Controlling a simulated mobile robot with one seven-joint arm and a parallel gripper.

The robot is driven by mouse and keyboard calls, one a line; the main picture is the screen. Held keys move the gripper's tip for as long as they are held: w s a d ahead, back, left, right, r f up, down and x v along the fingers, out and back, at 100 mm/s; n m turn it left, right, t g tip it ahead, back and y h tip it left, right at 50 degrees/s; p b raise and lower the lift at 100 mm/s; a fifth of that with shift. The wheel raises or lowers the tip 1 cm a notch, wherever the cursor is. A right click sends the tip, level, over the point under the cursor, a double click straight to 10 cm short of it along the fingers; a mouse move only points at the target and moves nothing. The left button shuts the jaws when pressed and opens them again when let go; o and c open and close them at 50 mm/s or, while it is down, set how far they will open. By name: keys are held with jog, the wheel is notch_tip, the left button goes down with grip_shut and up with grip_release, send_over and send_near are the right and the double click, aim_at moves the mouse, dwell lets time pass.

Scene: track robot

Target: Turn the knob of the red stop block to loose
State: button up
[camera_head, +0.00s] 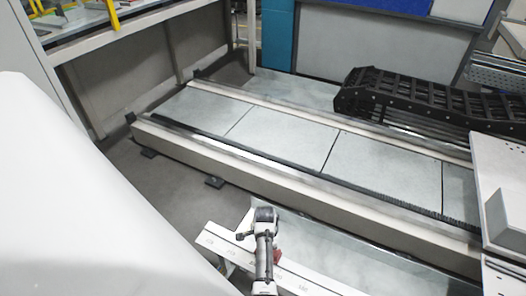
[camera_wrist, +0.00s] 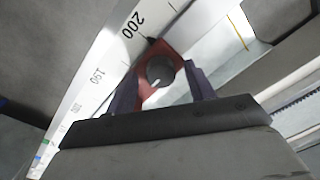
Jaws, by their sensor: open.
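The red stop block (camera_wrist: 150,51) sits on the white ruler rail near the 200 mark in the wrist view. Its round dark grey knob (camera_wrist: 160,69) faces my camera and has a small pale mark near its lower edge. My gripper (camera_wrist: 161,74) is open, with one dark finger on each side of the knob. I cannot tell whether either finger touches it. In the head view a bit of the red block (camera_head: 277,255) shows just right of my wrist, which hides the knob and fingertips.
The white ruler rail (camera_head: 311,282) runs diagonally beneath my arm. Behind it lies a long raised track bed (camera_head: 285,132) with pale panels. A black cable chain (camera_head: 420,98) lies at the right. Grey floor is open at the left of the track.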

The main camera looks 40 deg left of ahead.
jog(key=c, duration=1)
jog(key=shift+o, duration=0.2)
